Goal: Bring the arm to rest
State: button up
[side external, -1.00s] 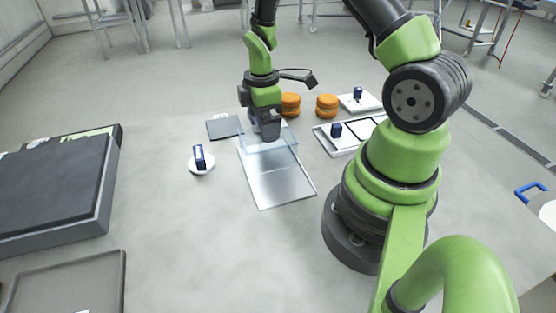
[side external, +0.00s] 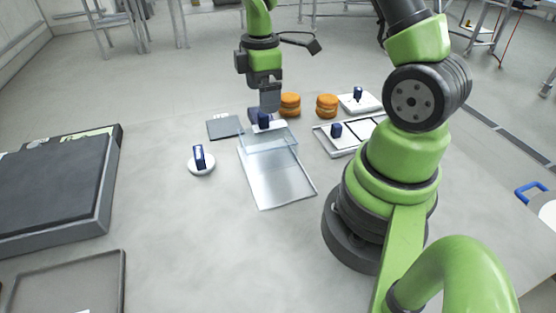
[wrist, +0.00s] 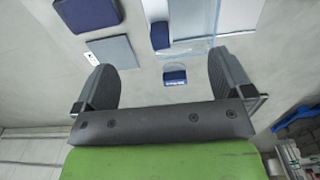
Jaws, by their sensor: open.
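My gripper (side external: 269,103) is open and empty in the side view. It hangs above a dark blue handled piece (side external: 264,120) with a white base, at the far end of a metal tray (side external: 280,182). A clear panel (side external: 270,142) stands over that end of the tray. In the wrist view, my spread fingers (wrist: 162,80) have a blue and white piece (wrist: 175,75) showing between them, apart from both fingers. Two orange filled rounds, one nearer (side external: 290,104) and one farther right (side external: 327,106), stand just right of my gripper.
A white disc (side external: 204,169) with a blue handled piece sits left of the tray. A dark grey square (side external: 225,127) lies behind it. White trays (side external: 350,144) with blue pieces stand right. A large dark slab (side external: 45,190) and grey tray (side external: 70,285) occupy the left.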

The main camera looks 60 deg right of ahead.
jog(key=s+a+r+m+t, duration=0.2)
jog(key=a+r+m, duration=0.15)
jog(key=r, duration=0.25)
jog(key=s+a+r+m+t, duration=0.2)
jog(key=a+r+m, duration=0.15)
jog(key=r, duration=0.35)
jog(key=s+a+r+m+t+y, duration=0.2)
jog(key=s+a+r+m, duration=0.3)
jog(key=s, duration=0.4)
jog(key=shift+a+m+t, duration=0.5)
jog(key=shift+a+t, duration=0.1)
jog(key=shift+a, duration=0.4)
